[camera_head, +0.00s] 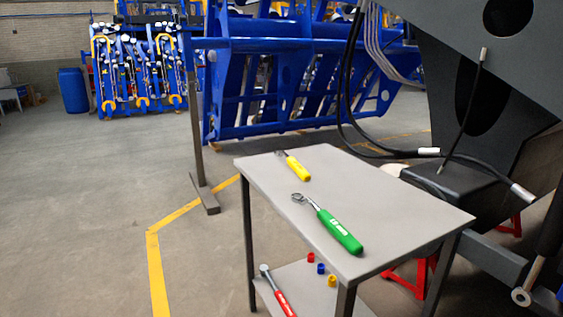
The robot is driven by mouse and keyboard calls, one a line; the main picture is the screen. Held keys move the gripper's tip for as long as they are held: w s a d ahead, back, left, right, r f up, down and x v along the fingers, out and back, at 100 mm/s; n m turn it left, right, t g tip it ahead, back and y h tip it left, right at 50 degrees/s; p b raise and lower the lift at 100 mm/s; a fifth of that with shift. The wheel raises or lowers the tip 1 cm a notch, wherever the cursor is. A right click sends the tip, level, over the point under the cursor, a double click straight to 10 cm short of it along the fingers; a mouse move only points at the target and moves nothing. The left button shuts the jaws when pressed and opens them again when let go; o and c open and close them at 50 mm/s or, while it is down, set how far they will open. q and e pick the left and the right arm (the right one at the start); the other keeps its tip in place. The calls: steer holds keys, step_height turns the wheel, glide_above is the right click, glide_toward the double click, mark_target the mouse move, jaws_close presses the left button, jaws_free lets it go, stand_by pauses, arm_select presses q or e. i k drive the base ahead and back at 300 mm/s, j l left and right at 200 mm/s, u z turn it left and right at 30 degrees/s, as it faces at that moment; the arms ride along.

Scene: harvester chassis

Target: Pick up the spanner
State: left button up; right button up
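A tool with a green handle (339,231) and a metal ring-like head (299,198) lies flat on the grey table top (400,212). It looks like the spanner. A shorter tool with a yellow handle (298,169) lies farther back on the same top; its metal end points to the back left. A tool with a red handle (285,303) and a round metal head lies on the lower shelf, partly cut off by the frame's bottom edge. Neither of my grippers shows in the head view.
Small red, blue and yellow caps (320,268) sit on the lower shelf (295,280). A dark machine body (460,110) with hanging hoses stands close behind the table at right. A metal post (198,130) stands behind left. The floor at left is clear.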

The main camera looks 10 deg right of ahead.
mark_target(304, 174)
steer(key=i+j, duration=0.2)
steer(key=j, duration=0.15)
steer(key=i+j+z, duration=0.1)
steer(key=j, duration=0.25)
steer(key=i+j, duration=0.3)
